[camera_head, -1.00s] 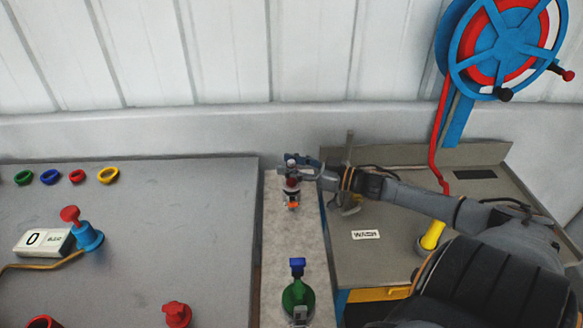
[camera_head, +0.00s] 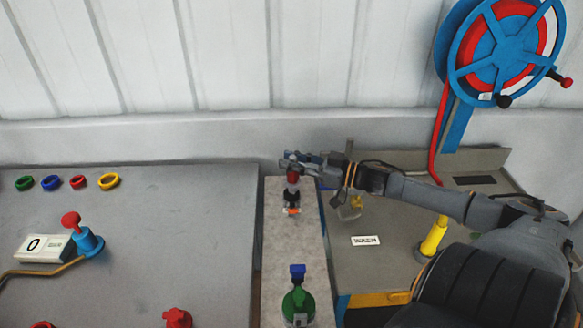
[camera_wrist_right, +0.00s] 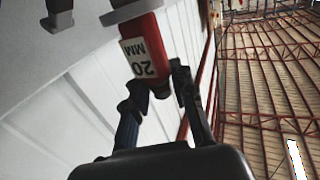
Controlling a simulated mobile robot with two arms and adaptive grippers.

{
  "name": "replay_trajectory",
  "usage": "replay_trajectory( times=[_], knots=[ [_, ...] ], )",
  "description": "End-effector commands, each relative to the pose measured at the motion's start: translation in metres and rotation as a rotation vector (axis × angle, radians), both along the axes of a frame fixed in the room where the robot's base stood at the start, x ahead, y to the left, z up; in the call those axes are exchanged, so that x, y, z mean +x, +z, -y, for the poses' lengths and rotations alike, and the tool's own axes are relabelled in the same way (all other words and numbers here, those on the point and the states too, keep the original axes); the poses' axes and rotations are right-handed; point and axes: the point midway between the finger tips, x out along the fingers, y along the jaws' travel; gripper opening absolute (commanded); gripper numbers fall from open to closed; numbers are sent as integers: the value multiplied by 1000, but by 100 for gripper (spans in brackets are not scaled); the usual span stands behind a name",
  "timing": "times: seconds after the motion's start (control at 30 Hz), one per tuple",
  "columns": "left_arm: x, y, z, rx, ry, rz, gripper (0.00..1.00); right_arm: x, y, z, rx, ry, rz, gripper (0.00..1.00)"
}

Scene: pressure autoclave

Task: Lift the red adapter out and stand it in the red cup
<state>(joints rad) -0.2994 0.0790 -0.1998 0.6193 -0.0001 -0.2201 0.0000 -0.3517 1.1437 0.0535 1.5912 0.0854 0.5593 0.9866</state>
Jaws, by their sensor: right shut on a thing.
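The red adapter (camera_head: 293,177) is between the fingers of my right gripper (camera_head: 292,160), above the narrow pale bench top. In the right wrist view the adapter (camera_wrist_right: 142,55) is a red block with a white "20 MM" label, and the right gripper (camera_wrist_right: 158,92) is shut on it. A small black and orange fitting (camera_head: 291,203) is directly below the adapter; I cannot tell whether they touch. A red open ring, likely the red cup (camera_head: 78,182), stands in the row at the back of the left panel. My left gripper is not in view.
Green (camera_head: 24,183), blue (camera_head: 51,183) and yellow (camera_head: 109,181) rings flank the red one. A red-topped blue valve (camera_head: 88,240) rises from the left panel. A green bottle (camera_head: 298,304) stands at the bench front.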

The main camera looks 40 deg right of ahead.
Motion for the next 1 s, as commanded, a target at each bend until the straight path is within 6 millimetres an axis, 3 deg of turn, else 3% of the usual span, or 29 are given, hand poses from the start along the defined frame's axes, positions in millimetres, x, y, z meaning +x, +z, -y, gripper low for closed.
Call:
replay_trajectory(
  times=[0.5,1.0],
  knots=[
    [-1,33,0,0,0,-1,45,-47,57,7,0,2,-4,0],
    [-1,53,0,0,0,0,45,-117,86,21,0,0,-4,0]
  ],
)
